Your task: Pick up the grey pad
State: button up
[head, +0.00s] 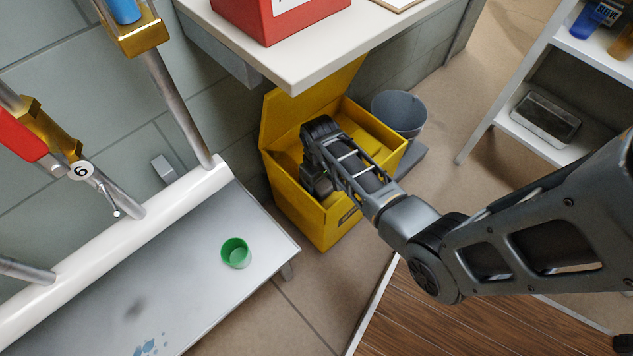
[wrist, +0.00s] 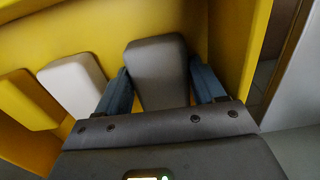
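The grey pad (wrist: 158,70) is a flat block with rounded corners, seen in the wrist view inside the yellow box (wrist: 105,30). My gripper (wrist: 158,75) has one blue finger on each side of the pad. The fingertips lie right along the pad's left and right edges, with narrow gaps lower down. I cannot tell whether they press on it. In the head view my gripper (head: 318,180) reaches down into the open yellow box (head: 310,215), and my arm hides the pad.
A white pad (wrist: 73,85) and a yellow pad (wrist: 27,98) lie left of the grey pad. The box lid (head: 300,100) stands open below a white counter (head: 310,60). A grey bucket (head: 400,112) stands behind the box. A green cup (head: 235,252) sits on the grey bench (head: 190,295).

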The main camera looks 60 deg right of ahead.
aim_at(322, 182)
jog(key=c, duration=0.4)
jog(key=shift+r+p, duration=0.3)
jog(key=shift+r, duration=0.25)
jog(key=r, duration=0.1)
jog(key=r+p, duration=0.2)
jog(key=shift+s+d+r, duration=0.15)
jog(key=shift+s+r, duration=0.15)
jog(key=shift+r, duration=0.1)
jog(key=s+d+r+p, duration=0.1)
jog(key=s+d+r, duration=0.1)
jog(key=s, duration=0.1)
jog(key=s+d+r+p, duration=0.1)
jog(key=s+d+r, duration=0.1)
jog(key=s, duration=0.1)
jog(key=s+d+r+p, duration=0.1)
jog(key=s+d+r, duration=0.1)
jog(key=s, duration=0.1)
jog(key=shift+d, duration=0.15)
